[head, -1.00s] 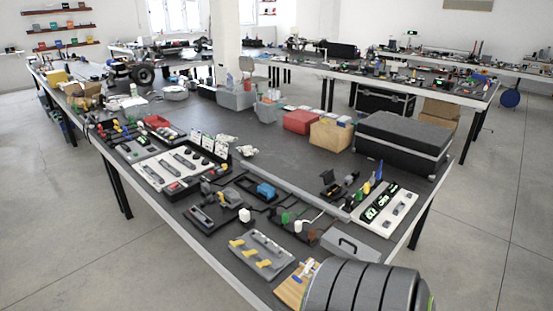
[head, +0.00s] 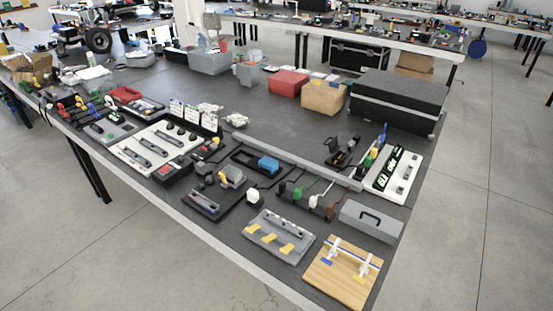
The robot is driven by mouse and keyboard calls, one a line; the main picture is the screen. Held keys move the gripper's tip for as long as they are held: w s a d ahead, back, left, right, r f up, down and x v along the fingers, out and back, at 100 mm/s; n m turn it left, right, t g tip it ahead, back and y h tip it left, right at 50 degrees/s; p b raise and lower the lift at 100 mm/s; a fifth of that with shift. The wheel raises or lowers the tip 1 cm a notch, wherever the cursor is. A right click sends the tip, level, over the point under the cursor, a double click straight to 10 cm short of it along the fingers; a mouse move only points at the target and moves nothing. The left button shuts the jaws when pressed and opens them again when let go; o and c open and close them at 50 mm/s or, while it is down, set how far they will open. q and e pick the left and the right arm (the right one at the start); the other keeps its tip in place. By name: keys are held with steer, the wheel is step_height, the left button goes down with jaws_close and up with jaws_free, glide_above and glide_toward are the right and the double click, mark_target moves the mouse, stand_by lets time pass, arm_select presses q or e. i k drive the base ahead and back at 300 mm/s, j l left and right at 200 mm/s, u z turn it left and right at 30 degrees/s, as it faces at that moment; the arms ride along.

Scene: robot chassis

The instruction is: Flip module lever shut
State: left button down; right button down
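I cannot tell for certain which part is the module lever. A grey board (head: 262,228) with several yellow tabs lies near the table's front edge. Left of it, a dark board (head: 220,215) carries a grey block (head: 232,176) and a small panel (head: 204,202). A wooden board (head: 335,285) at the front right corner carries two white upright pieces with blue parts. A white panel (head: 148,150) with grey handle-like bars lies at the left. Whether any lever stands open or shut is too small to tell. Neither of my grippers is in view.
The dark table (head: 265,120) has free room in its middle. A grey rail (head: 298,160) crosses behind the boards. A grey case with a handle (head: 370,221), a white panel (head: 393,174), a large black case (head: 398,100), a cardboard box (head: 323,98) and a red box (head: 288,83) stand at the right.

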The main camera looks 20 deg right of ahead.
mark_target(222, 175)
steer(key=i+j+z, duration=0.45)
steer(key=z, duration=0.25)
steer(key=i+j+z, duration=0.15)
steer(key=j+z, duration=0.2)
steer(key=j, duration=0.1)
